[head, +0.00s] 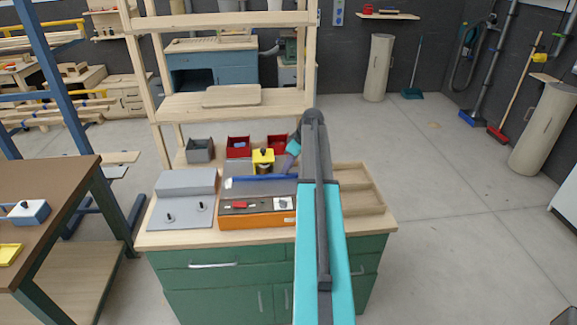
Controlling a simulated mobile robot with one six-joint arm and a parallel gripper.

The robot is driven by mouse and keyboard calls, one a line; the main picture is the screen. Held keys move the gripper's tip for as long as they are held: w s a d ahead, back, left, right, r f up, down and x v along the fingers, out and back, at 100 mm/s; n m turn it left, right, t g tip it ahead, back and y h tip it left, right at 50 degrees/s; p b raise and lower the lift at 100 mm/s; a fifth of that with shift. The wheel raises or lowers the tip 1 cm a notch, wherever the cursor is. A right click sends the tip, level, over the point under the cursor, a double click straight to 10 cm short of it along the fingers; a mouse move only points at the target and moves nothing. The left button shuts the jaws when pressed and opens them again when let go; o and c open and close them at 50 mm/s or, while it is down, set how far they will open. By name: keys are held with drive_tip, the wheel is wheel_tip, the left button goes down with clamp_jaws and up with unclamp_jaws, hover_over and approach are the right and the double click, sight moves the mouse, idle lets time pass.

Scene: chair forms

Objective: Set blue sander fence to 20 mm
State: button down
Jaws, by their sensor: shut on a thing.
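The blue sander fence (262,179) is a long, low bar lying across the grey top of a machine with an orange front (256,222). A yellow block (263,156) with a dark knob stands just behind the fence. My gripper (284,169) reaches down at the fence's right part, shut on it. The fingertips are small and partly hidden. The scale reading of the fence is too small to tell.
The machine stands on a wooden-topped green cabinet (210,257). A grey plate with two pegs (180,222) is at left, a shallow wooden tray (358,190) at right. Grey (200,150) and red bins (238,147) stand behind. A wooden shelf frame (235,103) rises at the back.

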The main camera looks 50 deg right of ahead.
drive_tip(key=shift+f, duration=0.1)
drive_tip(key=shift+s+a+b, duration=0.3)
drive_tip(key=shift+s+b, duration=0.1)
drive_tip(key=shift+b, duration=0.25)
drive_tip(key=c, duration=1.6)
unclamp_jaws()
drive_tip(key=shift+r, duration=0.2)
drive_tip(key=shift+b+v, duration=1.85)
drive_tip(key=shift+v, duration=5)
drive_tip(key=shift+r, duration=0.1)
